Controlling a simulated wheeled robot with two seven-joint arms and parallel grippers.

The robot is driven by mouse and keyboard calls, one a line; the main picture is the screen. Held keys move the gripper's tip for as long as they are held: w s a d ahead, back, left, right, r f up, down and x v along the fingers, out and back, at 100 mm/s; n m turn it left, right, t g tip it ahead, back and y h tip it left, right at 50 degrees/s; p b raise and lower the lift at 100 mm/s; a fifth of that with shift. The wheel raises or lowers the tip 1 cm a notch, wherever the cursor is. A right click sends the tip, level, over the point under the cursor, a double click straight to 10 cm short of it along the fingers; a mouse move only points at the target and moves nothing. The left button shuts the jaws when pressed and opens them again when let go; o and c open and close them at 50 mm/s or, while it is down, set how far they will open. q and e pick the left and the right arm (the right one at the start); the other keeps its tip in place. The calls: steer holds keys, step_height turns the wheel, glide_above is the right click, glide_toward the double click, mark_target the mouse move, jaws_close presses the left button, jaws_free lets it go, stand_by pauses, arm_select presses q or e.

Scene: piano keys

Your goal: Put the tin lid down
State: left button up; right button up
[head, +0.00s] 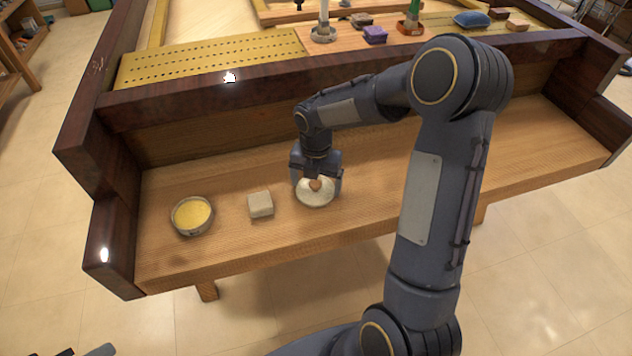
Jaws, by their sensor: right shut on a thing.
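My right gripper (316,184) points down over the wooden shelf (400,185). It is shut on the knob of the tin lid (315,197), a round pale disc with a brownish knob. The lid is level, low over the shelf; I cannot tell whether it touches the wood. The open round tin (192,215), with a pale rim and yellow contents, stands on the shelf to the left. A small dark part of my left arm or gripper (98,351) shows at the bottom left edge; its jaws cannot be made out.
A small beige block (261,204) lies between tin and lid. Dark wooden cheeks close the shelf's ends, and a dark rail (200,88) runs behind it. Above are a perforated strip (215,57), a purple block (375,34) and a blue cushion (472,19). The shelf's right part is largely clear.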

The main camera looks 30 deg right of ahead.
steer(key=shift+f, duration=0.2)
steer(key=o, duration=0.7)
steer(key=shift+r, duration=0.1)
step_height(320, 180, up, 12)
steer(key=p, duration=0.2)
steer(key=s+a+r+m+t+y, duration=0.25)
steer(key=s+r+m, duration=0.35)
steer(key=s+m, duration=0.55)
steer(key=s+a+m+t, duration=0.1)
steer(key=s+m, duration=0.2)
steer(key=m, duration=0.2)
steer(key=s+a+f+m+t+y, duration=0.1)
steer(key=s+a+m, duration=0.1)
steer(key=s+m, duration=0.2)
steer(key=s+a+f+m+t, duration=0.1)
steer(key=s+m, duration=0.3)
steer(key=m, duration=0.4)
steer(key=shift+a, duration=0.55)
